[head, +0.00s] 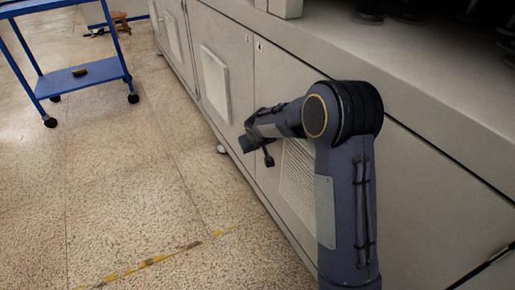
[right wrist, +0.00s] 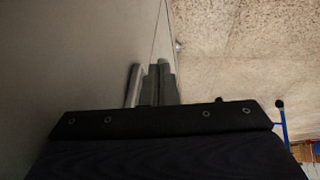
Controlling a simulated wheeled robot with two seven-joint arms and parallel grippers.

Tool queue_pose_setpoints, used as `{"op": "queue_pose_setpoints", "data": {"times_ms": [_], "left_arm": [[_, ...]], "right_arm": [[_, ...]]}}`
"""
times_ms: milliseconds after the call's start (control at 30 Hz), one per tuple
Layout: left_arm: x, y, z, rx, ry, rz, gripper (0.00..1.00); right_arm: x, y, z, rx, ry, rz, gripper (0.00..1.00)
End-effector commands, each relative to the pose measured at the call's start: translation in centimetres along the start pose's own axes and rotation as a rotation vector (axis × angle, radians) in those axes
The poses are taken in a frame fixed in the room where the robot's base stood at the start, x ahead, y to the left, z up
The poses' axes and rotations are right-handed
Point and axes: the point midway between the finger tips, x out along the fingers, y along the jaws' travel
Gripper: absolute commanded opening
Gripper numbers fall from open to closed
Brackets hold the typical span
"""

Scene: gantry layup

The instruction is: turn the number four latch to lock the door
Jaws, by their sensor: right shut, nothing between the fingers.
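A pale cabinet door (head: 275,75) is in the head view, with a small latch-like fitting (head: 260,46) near its upper edge. No number can be read on it, so I cannot tell which latch it is. My right arm reaches along the cabinet front, and its forearm and wrist cover part of the door. In the right wrist view my right gripper (right wrist: 152,77) is shut and empty, beside the cabinet face (right wrist: 85,60) and close to a panel seam. I cannot tell whether it touches the face. My left gripper is not in view.
The cabinet row has vented panels (head: 215,84) and a long top ledge (head: 390,60). A blue wheeled cart (head: 82,77) stands at the upper left. The speckled floor (head: 130,180) left of the cabinets is clear, with a worn yellow-black line (head: 155,260).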

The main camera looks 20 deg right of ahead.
Motion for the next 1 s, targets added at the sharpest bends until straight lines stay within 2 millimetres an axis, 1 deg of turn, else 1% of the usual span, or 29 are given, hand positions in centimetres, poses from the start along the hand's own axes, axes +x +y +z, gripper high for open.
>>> {"op": "queue_pose_setpoints", "data": {"times_ms": [100,400,1000], "left_arm": [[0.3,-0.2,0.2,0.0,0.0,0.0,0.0],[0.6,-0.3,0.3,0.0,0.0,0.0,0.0],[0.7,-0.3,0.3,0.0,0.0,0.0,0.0]], "right_arm": [[0.7,-0.2,0.0,-0.001,-0.001,0.0,0.0],[1.7,-0.4,-0.3,0.0,-0.001,0.0,0.0],[2.0,-0.4,-0.6,-0.001,0.0,0.0,0.0]]}}
